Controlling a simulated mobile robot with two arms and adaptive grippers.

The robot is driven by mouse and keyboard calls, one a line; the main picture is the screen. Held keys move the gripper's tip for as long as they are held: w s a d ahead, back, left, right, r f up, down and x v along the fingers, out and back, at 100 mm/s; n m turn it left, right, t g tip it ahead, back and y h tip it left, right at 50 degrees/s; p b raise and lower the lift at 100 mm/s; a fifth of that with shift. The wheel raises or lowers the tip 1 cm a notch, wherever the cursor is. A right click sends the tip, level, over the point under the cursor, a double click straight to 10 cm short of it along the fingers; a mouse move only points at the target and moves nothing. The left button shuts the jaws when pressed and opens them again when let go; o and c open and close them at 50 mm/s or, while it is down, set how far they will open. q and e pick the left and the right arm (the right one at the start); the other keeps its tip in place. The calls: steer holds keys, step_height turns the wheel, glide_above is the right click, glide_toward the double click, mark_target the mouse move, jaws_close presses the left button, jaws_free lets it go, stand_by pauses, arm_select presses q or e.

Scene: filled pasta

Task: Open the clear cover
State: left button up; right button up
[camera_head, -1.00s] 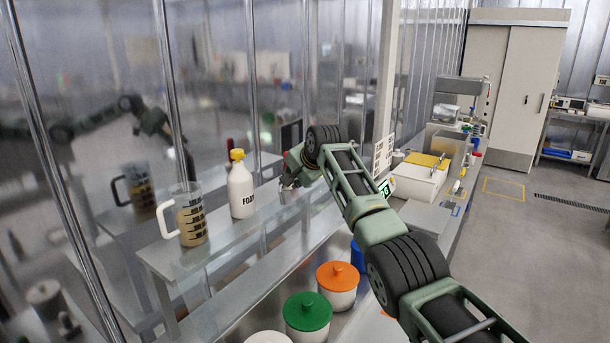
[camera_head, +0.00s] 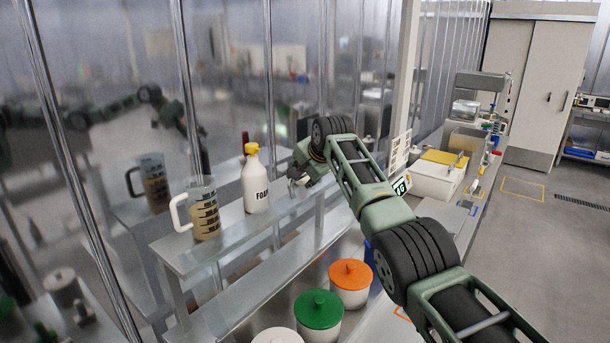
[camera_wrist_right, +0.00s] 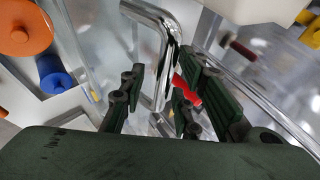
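My right gripper (camera_head: 303,176) is at the shelf, just right of the white foam bottle. In the right wrist view its two dark green fingers (camera_wrist_right: 163,82) stand apart, on either side of a bent chrome handle (camera_wrist_right: 167,48). A gap shows beside the bar, and I cannot tell whether a finger touches it. A see-through panel, seemingly the clear cover (camera_wrist_right: 97,38), lies left of the handle. Its edges are hard to make out. My left gripper is not in view; the arm at the far left looks like a reflection in the glass wall.
The foam bottle (camera_head: 256,188) and a measuring jug (camera_head: 204,214) stand on the shelf. Below are tubs with an orange lid (camera_head: 351,273) and a green lid (camera_head: 318,308). A small red part (camera_wrist_right: 187,90) shows behind the handle. Open floor lies at the right.

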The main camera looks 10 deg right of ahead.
steer(key=shift+r, duration=0.15)
steer(key=v, duration=1.1)
steer(key=shift+s+r, duration=0.2)
steer(key=shift+s, duration=0.15)
steer(key=shift+d+f, duration=0.1)
